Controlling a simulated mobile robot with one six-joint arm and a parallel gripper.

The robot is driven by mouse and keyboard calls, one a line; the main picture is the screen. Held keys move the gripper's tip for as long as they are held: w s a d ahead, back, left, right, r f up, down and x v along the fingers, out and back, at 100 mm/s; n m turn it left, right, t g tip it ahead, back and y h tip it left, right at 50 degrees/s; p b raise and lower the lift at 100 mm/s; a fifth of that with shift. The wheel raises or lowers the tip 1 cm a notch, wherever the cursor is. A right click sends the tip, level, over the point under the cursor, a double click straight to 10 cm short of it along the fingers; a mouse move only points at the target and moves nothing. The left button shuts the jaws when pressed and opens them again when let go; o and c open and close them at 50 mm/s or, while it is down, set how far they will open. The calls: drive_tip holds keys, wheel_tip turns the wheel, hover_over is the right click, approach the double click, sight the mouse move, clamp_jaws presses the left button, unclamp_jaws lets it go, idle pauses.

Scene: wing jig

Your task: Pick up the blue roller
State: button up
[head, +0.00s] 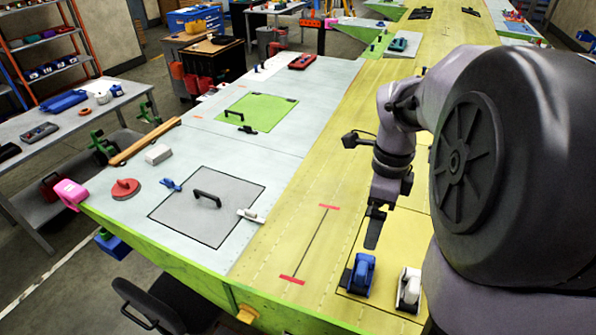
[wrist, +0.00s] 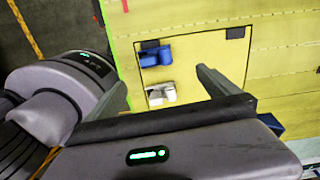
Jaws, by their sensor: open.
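A blue object with a dark end, which looks like the blue roller (head: 361,273), sits on the yellow wing surface near its front edge. It also shows in the wrist view (wrist: 155,55), apart from my fingers and toward the top. My gripper (head: 374,228) is above the wing, just behind and above the blue object in the head view. In the wrist view my gripper (wrist: 166,88) has its two fingers wide apart, with nothing held between them. A similar white object (head: 409,289) stands right of the blue one; in the wrist view it shows (wrist: 161,93) between the fingers.
A grey panel with a black handle (head: 207,199) and a green panel (head: 257,112) lie on the pale wing skin. A blue clamp (head: 171,185) and red disc (head: 125,189) are left of them. The yellow surface around the red-ended line (head: 312,243) is clear.

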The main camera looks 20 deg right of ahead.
drive_tip(key=b, duration=0.1)
hover_over(363, 264)
wheel_tip(363, 264, down, 5)
drive_tip(key=shift+d+f, duration=0.1)
drive_tip(key=shift+d, duration=0.05)
drive_tip(key=f, duration=0.4)
drive_tip(key=f+b, duration=0.1)
drive_tip(key=f, duration=0.1)
drive_tip(key=shift+w+d+f, duration=0.2)
drive_tip(key=shift+w+f, duration=0.05)
drive_tip(key=shift+f, duration=0.15)
drive_tip(key=f, duration=0.2)
drive_tip(key=f+b, duration=0.1)
drive_tip(key=f, duration=0.2)
drive_tip(key=shift+w+d, duration=0.15)
drive_tip(key=shift+d, duration=0.05)
drive_tip(key=shift+a+r, duration=0.1)
drive_tip(key=c, duration=1.6)
drive_tip(key=shift+r, duration=0.15)
